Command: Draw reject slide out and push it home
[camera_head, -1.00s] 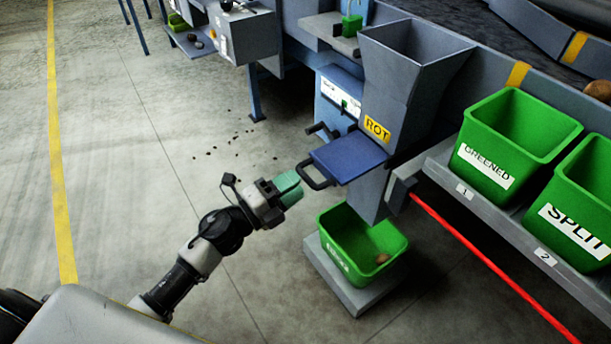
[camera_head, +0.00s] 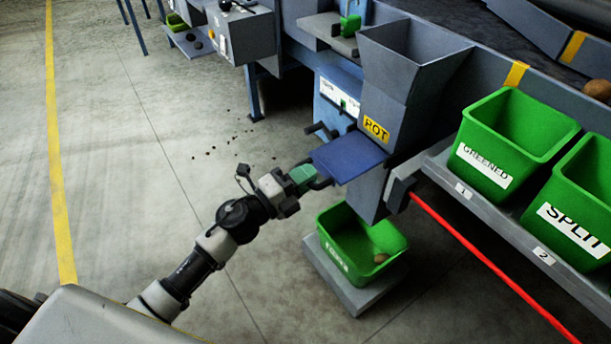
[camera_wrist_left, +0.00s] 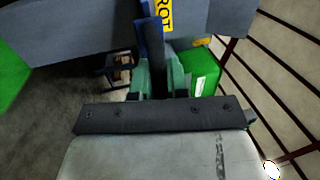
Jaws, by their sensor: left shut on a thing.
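The blue reject slide (camera_head: 348,157) sticks out from the grey chute (camera_head: 403,85) with the yellow ROT label. Its dark handle (camera_head: 321,183) is at its left end. My left gripper (camera_head: 308,177) is shut on that handle, its green fingers covering most of it. In the left wrist view the green fingers (camera_wrist_left: 157,78) close on the handle, and the slide (camera_wrist_left: 152,35) shows edge-on beyond them. My right gripper is not in view.
A green bin (camera_head: 341,251) with a potato (camera_head: 380,258) in it stands on a grey platform (camera_head: 345,291) below the chute. GREENED (camera_head: 486,166) and SPLIT (camera_head: 575,222) bins stand on a shelf at right. A red rail (camera_head: 470,258) slants below it. Floor at left is mostly clear.

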